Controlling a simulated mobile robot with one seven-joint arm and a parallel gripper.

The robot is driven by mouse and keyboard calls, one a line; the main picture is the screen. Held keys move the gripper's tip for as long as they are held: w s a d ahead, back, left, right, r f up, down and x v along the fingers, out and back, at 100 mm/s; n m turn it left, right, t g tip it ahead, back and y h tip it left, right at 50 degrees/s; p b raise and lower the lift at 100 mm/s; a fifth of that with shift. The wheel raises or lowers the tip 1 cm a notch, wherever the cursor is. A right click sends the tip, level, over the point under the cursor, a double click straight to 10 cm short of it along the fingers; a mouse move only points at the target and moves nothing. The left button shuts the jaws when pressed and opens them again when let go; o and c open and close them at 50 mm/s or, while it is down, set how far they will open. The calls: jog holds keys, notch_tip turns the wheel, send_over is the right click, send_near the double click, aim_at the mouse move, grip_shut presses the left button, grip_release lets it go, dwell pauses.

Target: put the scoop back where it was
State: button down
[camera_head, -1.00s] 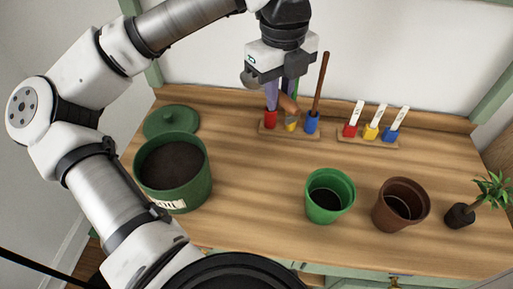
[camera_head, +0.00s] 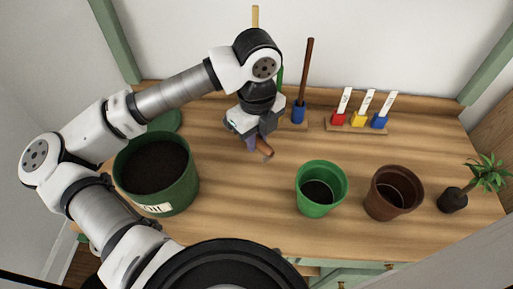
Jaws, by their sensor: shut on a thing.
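My gripper (camera_head: 256,146) points down over the back left of the wooden worktop, in front of the tool rack. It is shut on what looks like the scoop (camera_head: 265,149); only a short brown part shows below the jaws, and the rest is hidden. The wooden tool rack (camera_head: 290,126) at the back is partly covered by my arm. Its blue holder (camera_head: 299,115) holds a tool with a long brown handle (camera_head: 306,72). The rack's red and yellow holders are hidden. The green soil pot (camera_head: 190,185) stands to the left, full of dark soil.
A green pot (camera_head: 320,203) and a brown pot (camera_head: 391,205) stand at the front. A small plant (camera_head: 452,200) is at the right. A rack (camera_head: 357,128) with red, yellow and blue labelled pieces stands at the back. The worktop between the racks and pots is clear.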

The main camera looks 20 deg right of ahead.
aim_at(257, 160)
jog(key=shift+f, duration=2.4)
jog(key=shift+f+b, duration=0.2)
jog(key=shift+b, duration=0.1)
jog(key=c, duration=1.3)
grip_release()
jog(key=shift+r, duration=0.1)
jog(key=shift+r+p, duration=0.25)
jog(key=shift+p, duration=0.2)
notch_tip(257, 160, up, 11)
jog(key=shift+r, duration=0.4)
